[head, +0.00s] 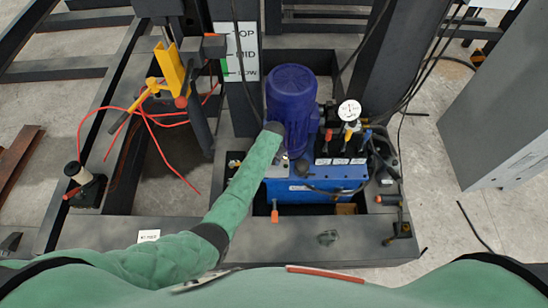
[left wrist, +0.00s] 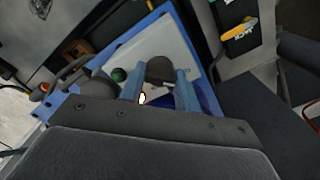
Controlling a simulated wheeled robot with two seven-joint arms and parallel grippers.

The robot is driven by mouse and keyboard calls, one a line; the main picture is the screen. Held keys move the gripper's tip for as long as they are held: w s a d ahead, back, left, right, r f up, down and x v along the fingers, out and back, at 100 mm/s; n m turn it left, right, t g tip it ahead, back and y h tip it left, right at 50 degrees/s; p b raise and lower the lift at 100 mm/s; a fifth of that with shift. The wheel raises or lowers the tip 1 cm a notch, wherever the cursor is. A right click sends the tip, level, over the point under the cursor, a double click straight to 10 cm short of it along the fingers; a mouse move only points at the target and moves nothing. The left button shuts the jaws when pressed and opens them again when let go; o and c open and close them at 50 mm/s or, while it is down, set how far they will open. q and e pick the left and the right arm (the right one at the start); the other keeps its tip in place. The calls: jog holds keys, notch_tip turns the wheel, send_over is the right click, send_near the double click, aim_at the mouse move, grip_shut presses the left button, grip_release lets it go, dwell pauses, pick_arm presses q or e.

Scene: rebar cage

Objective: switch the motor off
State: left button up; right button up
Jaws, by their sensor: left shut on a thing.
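The motor (head: 292,92) is a dark blue upright cylinder on a blue power unit (head: 325,186) in the head view. My left arm reaches to the motor's near left side, where its dark wrist end hides the fingers and what they hold. In the left wrist view, my left gripper (left wrist: 160,88) has its two blue fingers on either side of a dark round knob (left wrist: 160,69) and is shut on it. The knob sits on a pale panel (left wrist: 148,49) with a green button (left wrist: 118,74) to its left. My right gripper is not in view.
A pressure gauge (head: 349,110) and a row of valve levers (head: 341,147) stand right of the motor. A yellow tool (head: 173,69) and red hoses (head: 148,115) lie to the left. A grey cabinet (head: 500,105) stands at right. Dark steel beams frame the unit.

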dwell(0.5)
pick_arm(q)
jog(key=o, duration=1)
jog(key=shift+r, duration=0.1)
